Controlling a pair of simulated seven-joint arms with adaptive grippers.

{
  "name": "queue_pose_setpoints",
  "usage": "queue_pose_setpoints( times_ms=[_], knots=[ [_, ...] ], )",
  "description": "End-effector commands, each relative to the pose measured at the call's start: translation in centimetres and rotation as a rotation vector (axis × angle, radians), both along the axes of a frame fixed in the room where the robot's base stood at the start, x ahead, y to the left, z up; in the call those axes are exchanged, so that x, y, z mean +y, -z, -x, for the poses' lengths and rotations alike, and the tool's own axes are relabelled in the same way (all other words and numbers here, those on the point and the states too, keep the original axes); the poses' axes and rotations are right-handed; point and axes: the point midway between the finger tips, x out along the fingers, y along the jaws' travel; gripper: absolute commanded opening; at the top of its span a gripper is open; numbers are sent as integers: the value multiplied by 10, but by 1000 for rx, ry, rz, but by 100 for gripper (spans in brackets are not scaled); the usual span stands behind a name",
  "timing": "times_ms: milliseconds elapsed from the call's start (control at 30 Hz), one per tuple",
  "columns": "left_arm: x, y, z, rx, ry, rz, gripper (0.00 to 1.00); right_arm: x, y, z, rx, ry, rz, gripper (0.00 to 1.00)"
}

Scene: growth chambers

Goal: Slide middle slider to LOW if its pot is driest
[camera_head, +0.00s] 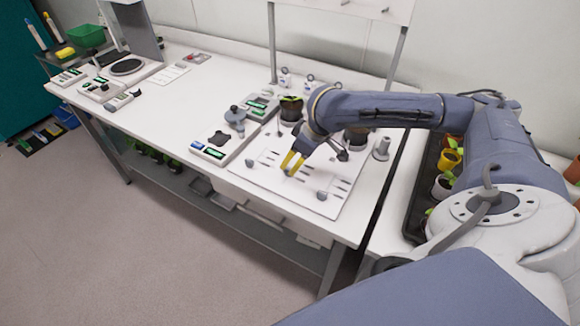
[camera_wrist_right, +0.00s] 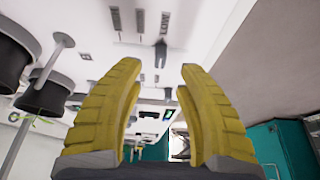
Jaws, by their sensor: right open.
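A white slider panel (camera_head: 262,178) lies flat on the bench, with slots and grey knobs. The left knob (camera_head: 250,162) and right knob (camera_head: 321,195) show clearly; the middle one is at my yellow fingertips and partly covered. My right gripper (camera_head: 292,163) is open above the panel's middle. In the right wrist view its two fingers (camera_wrist_right: 161,75) stand apart with nothing gripped; a dark knob (camera_wrist_right: 160,52) shows beyond them near the word LOW. A dark pot with a plant (camera_head: 291,110) and another dark pot (camera_head: 356,137) stand behind the panel. Dryness readings are not legible. My left gripper is out of view.
Behind the pots stand small white dials (camera_head: 284,80). A grey device with a screen (camera_head: 215,152) sits left of the panel, and a grey cylinder (camera_head: 381,148) stands at its right. A black tray with colored pots (camera_head: 449,160) is farther right. The bench's left-middle is mostly clear.

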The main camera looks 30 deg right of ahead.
Motion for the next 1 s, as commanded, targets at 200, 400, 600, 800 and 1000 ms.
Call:
queue_pose_setpoints(
  times_ms=[200,400,600,800,1000],
  knots=[
    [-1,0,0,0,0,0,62,-6,-35,13,-2,0,0,36],
    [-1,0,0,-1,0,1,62,-10,-56,21,-1,0,0,36],
    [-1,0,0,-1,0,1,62,-11,-65,25,0,-1,0,36],
    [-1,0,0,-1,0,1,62,-12,-66,25,1,-1,0,36],
    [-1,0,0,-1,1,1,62,-12,-66,25,1,-1,0,36]
  ],
)
